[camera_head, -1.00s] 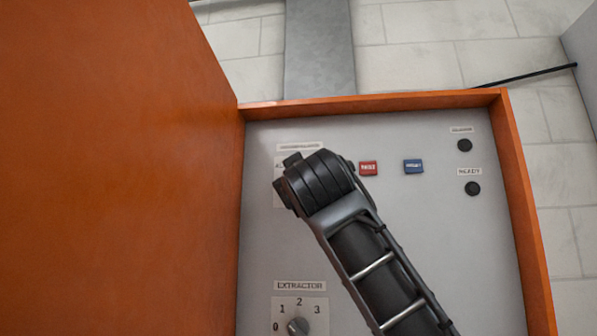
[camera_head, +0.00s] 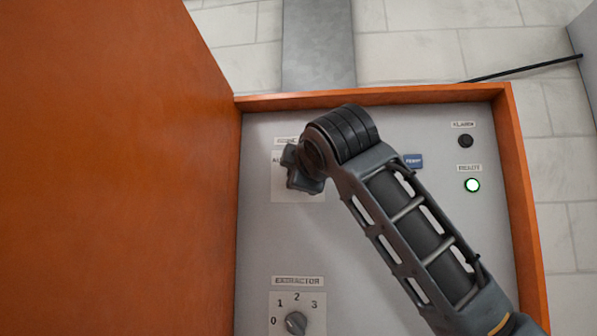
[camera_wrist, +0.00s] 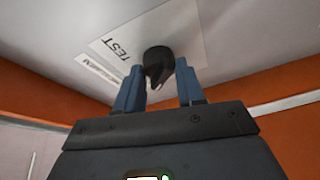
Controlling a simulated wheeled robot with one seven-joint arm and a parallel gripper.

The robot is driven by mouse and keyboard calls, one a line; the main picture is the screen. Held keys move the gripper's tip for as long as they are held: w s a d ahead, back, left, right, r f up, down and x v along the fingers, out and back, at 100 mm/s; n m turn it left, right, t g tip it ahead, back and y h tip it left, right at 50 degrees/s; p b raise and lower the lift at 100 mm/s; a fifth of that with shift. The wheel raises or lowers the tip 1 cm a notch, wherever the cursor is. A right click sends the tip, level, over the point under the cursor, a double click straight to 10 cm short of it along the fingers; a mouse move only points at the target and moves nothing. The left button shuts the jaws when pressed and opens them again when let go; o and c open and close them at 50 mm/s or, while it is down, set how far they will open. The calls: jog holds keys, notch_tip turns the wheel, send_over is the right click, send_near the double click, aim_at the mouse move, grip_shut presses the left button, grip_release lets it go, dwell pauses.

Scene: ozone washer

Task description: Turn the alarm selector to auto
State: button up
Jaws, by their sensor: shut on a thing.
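The selector is a dark knob (camera_wrist: 157,58) on a pale plate (camera_wrist: 112,56) in the wrist view. The word TEST shows on the plate; its other positions are hidden or unreadable. My gripper (camera_wrist: 159,76) has its two blue fingers on either side of the knob and is shut on it. In the head view my wrist covers the knob, and only parts of the selector plate (camera_head: 313,193) show, with a letter A at its left edge. Which position the knob points to cannot be told.
The grey panel sits in an orange frame, with a large orange door (camera_head: 120,170) at left. The extractor knob (camera_head: 296,323) is below.

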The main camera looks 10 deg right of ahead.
jog(key=shift+n, duration=0.3)
dwell(0.4)
jog(key=o, duration=1)
jog(key=shift+s+d+f+b, duration=0.15)
jog(key=shift+s+b, duration=0.5)
jog(key=shift+s, duration=1.3)
jog(key=shift+s+d+r+b, duration=0.15)
jog(key=shift+s+b, duration=0.5)
jog(key=shift+s, duration=1.25)
jog(key=shift+f, duration=0.2)
